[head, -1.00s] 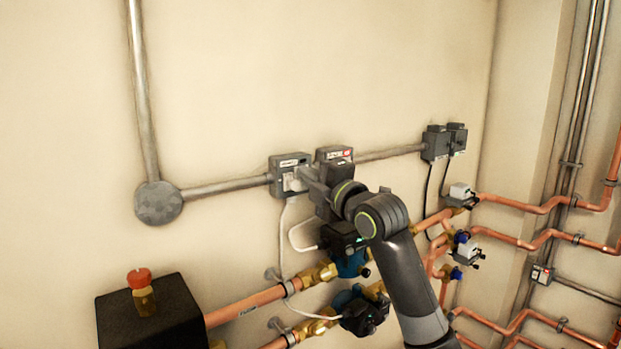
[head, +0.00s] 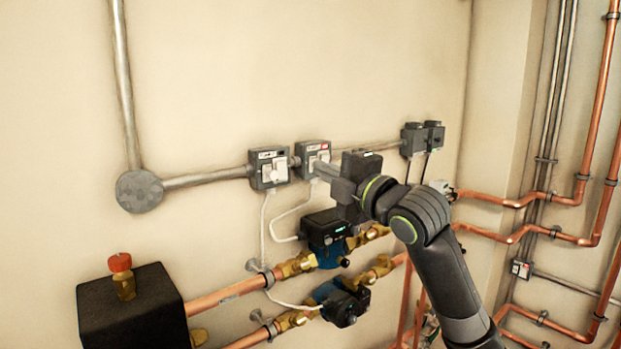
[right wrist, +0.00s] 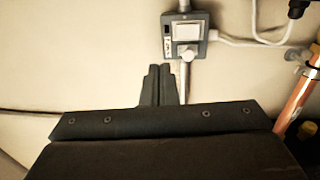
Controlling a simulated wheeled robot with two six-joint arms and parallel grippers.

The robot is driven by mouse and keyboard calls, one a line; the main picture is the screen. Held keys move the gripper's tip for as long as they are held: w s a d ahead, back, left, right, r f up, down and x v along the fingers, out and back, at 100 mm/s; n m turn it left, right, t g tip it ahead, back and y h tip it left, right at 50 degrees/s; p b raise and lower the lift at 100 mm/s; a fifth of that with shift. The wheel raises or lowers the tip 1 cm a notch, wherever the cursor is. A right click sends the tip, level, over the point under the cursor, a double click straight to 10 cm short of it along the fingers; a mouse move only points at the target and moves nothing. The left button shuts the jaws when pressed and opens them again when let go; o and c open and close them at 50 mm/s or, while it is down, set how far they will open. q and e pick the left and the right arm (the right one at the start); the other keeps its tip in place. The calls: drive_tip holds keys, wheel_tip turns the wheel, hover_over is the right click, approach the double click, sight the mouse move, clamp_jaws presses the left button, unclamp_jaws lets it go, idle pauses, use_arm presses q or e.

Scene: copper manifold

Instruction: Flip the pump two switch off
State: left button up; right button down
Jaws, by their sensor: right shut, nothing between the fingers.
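Two grey switch boxes hang side by side on the wall in the head view, a left one (head: 269,168) and a right one (head: 312,158). Each has a white rocker; their label text is too small to read. A small red mark shows on the right box and a dark one on the left. My right gripper (head: 321,168) is shut and empty, its tips at the right box's lower right, partly covering it. Contact cannot be told. In the right wrist view, the shut fingers (right wrist: 160,70) point toward the wall beside one switch box (right wrist: 187,37). My left gripper is out of view.
Two pumps (head: 325,229) (head: 341,303) on copper pipes sit below the boxes, with white cables hanging from the boxes. A black box with a red cap (head: 120,263) stands at lower left. Dark boxes (head: 422,139) are farther right.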

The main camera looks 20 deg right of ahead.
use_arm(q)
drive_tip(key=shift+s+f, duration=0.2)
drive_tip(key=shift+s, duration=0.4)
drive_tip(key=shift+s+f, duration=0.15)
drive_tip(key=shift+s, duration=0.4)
use_arm(e)
drive_tip(key=shift+s+d+r, duration=0.1)
drive_tip(key=shift+s+d, duration=0.05)
drive_tip(key=shift+s, duration=0.3)
drive_tip(key=shift+s+d+r, duration=0.1)
drive_tip(key=shift+s+d, duration=0.05)
drive_tip(key=shift+s, duration=0.25)
drive_tip(key=shift+s, duration=0.1)
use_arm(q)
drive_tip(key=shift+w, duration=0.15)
use_arm(e)
drive_tip(key=shift+f, duration=0.1)
